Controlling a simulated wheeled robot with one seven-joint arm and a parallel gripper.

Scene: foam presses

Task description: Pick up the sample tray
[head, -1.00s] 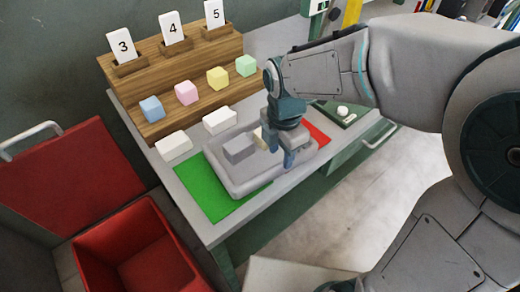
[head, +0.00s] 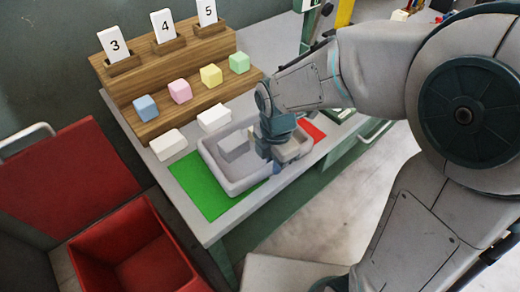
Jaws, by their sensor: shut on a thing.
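The sample tray (head: 227,187) is a light grey, shallow tray with rounded corners on the table, partly over the green mat (head: 195,190). A grey block (head: 233,146) sits in it. My gripper (head: 275,163) is at the tray's right part, near its front edge, and is shut on the tray. The arm hides some of the tray's inside and the fingertips. I cannot tell whether the tray is clear of the table.
A wooden stepped rack (head: 150,75) with number cards and several coloured foam blocks stands behind. Two white blocks (head: 168,144) lie between rack and tray. A red mat (head: 312,131) is right of the tray. An open red bin (head: 130,250) is at lower left.

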